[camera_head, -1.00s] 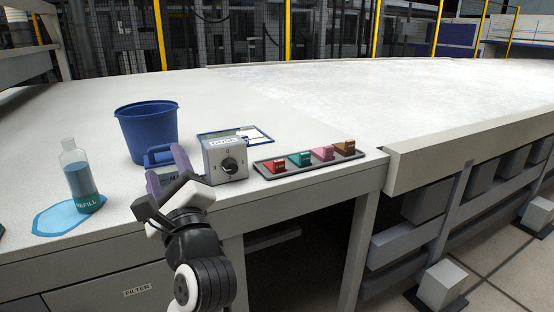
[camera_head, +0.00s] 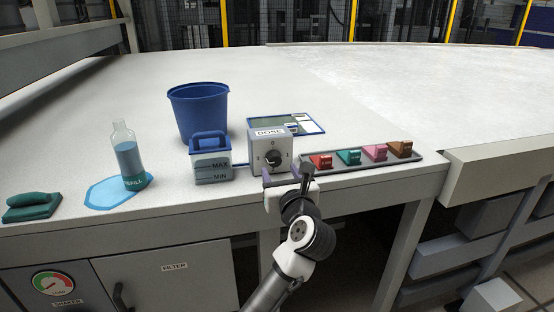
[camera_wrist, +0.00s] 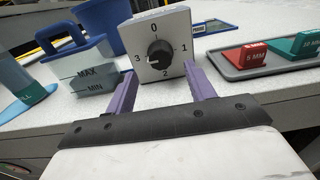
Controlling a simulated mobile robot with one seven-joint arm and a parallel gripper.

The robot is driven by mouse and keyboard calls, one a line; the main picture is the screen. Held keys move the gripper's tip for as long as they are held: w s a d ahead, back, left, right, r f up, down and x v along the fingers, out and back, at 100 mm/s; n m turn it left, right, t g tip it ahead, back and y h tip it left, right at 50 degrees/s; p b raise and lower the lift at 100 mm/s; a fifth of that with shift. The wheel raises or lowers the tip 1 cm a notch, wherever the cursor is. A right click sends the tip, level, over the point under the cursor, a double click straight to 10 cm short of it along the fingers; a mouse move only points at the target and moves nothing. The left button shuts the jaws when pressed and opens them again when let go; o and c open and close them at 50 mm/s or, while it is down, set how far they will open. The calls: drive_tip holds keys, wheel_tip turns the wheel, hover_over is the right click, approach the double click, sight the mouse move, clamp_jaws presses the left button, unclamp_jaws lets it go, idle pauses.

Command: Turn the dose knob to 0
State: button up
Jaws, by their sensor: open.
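The dose knob (camera_wrist: 159,53) is a black round knob on the front of a grey box (camera_head: 270,150) labelled DOSE. In the wrist view its face carries 0 at the top, 1 at right, 2 at the bottom and 3 at left. The knob's small white mark appears to point left, toward 3. My gripper (camera_head: 286,173) is open and empty just in front of the box. In the wrist view its two purple fingers (camera_wrist: 161,72) stand apart, below and to either side of the knob, and do not appear to touch it.
A blue-handled tank (camera_head: 211,165) marked MAX and MIN stands close left of the box. A tray (camera_head: 345,163) of coloured blocks lies at right. A blue bucket (camera_head: 199,112) is behind, and a REFILL bottle (camera_head: 129,160) and green cloth (camera_head: 32,207) are at left.

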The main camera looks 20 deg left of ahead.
sight(276, 163)
drive_tip(key=x, duration=0.5)
drive_tip(key=shift+p, duration=0.4)
drive_tip(key=shift+d, duration=0.1)
drive_tip(key=shift+s, duration=0.1)
drive_tip(key=c, duration=0.9)
